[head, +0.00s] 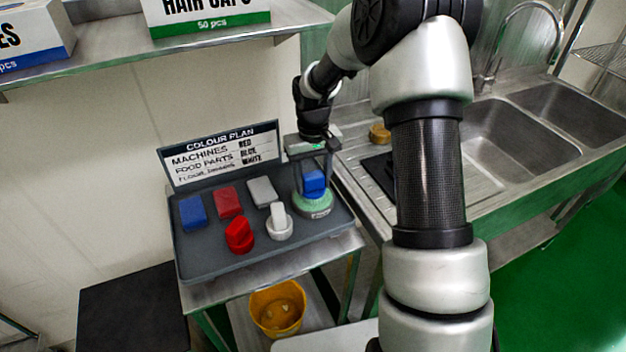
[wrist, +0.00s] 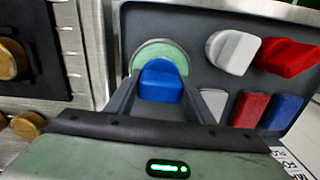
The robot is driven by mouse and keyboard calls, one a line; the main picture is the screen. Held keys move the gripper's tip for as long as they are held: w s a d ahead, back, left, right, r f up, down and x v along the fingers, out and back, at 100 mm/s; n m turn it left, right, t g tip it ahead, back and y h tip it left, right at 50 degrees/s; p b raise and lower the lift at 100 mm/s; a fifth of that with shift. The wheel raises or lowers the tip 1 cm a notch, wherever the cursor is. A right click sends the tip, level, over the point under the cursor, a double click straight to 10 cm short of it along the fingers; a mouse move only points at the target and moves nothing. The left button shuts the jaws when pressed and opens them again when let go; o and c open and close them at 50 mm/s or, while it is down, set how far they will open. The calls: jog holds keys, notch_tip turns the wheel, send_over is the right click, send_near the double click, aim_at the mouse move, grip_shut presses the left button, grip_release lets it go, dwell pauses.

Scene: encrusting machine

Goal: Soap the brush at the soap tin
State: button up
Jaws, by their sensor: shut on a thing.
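My gripper (head: 313,178) is shut on the blue brush (head: 314,184), whose block-like blue handle also shows between the fingers in the wrist view (wrist: 160,84). The soap tin (head: 316,211) is a round tin with pale green soap at the right end of the dark tray. The green soap also shows behind the blue handle in the wrist view (wrist: 162,51). The brush is at the tin, over the soap. Its bristles are hidden, so I cannot tell whether they touch the soap.
The dark tray (head: 212,265) also holds a red brush (head: 239,235), a white brush (head: 279,222) and blue (head: 193,212), red (head: 228,202) and white (head: 262,191) blocks. A colour plan sign (head: 222,154) stands behind. A steel sink (head: 510,140) is to the right, a yellow bucket (head: 278,308) below.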

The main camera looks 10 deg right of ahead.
jog(key=shift+r+p, duration=2.2)
jog(key=shift+r, duration=1.3)
